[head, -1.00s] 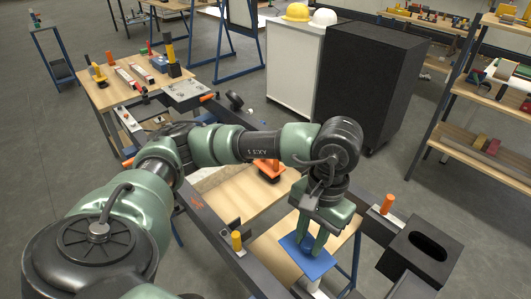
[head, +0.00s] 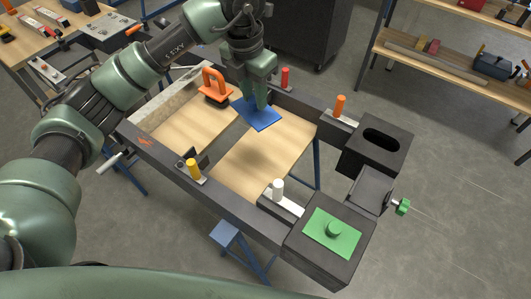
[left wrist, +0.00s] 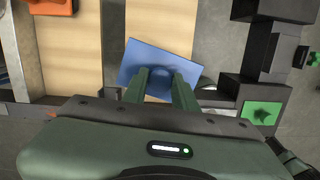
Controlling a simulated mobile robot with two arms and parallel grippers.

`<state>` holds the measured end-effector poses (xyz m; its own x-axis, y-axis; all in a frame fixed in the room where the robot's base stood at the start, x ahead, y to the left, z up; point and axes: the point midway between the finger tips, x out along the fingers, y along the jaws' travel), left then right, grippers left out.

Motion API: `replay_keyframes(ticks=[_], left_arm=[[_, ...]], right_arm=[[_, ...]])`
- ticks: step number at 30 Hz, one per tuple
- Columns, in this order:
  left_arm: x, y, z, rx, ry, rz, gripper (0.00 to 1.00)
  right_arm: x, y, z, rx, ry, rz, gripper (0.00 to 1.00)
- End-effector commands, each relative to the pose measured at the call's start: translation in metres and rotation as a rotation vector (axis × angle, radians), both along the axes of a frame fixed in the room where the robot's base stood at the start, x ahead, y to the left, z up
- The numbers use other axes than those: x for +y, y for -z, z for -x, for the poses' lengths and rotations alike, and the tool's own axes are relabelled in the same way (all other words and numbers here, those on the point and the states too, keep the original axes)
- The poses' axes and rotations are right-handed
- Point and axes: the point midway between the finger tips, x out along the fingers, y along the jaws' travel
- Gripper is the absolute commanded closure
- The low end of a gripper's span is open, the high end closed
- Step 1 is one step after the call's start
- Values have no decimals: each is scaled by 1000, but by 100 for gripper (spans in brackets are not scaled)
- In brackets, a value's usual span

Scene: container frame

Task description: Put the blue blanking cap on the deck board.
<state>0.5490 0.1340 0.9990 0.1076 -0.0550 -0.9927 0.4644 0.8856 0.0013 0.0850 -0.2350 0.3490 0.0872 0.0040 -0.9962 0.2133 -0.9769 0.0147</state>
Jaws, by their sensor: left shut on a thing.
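The blue blanking cap (head: 262,118) is a flat blue plate. My left gripper (head: 256,103) points down and is shut on its middle. In the left wrist view the cap (left wrist: 145,58) lies between and beyond the fingers (left wrist: 160,85), slightly turned, its grip point partly hidden. Two pale wooden deck boards lie in the dark frame with a gap between them: a left board (head: 185,130) and a right board (head: 262,158). In the head view the cap overlaps the far end of the right board and the gap. I cannot tell its height above them. My right gripper is not in view.
An orange-handled tool (head: 214,86) stands by the left board. Red (head: 285,78), orange (head: 340,104), yellow (head: 193,168) and white (head: 278,189) pegs line the frame. A dark block has an open slot (head: 381,139); another bears a green cap (head: 332,231). The right board's near part is clear.

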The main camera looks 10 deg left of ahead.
Motion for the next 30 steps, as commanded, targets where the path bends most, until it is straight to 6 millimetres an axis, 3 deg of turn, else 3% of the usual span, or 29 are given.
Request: replay_keyframes(ticks=[3,8,11,24,30], left_arm=[[-4,-1,-9,0,-178,0,100],[-6,4,-13,3,-286,0,100],[-6,22,-13,7,-296,-2,100],[-6,134,-12,6,-293,0,100],[-6,154,-14,3,-292,1,100]], right_arm=[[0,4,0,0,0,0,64],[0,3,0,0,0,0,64],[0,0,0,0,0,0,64],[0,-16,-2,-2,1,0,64],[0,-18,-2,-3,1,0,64]])
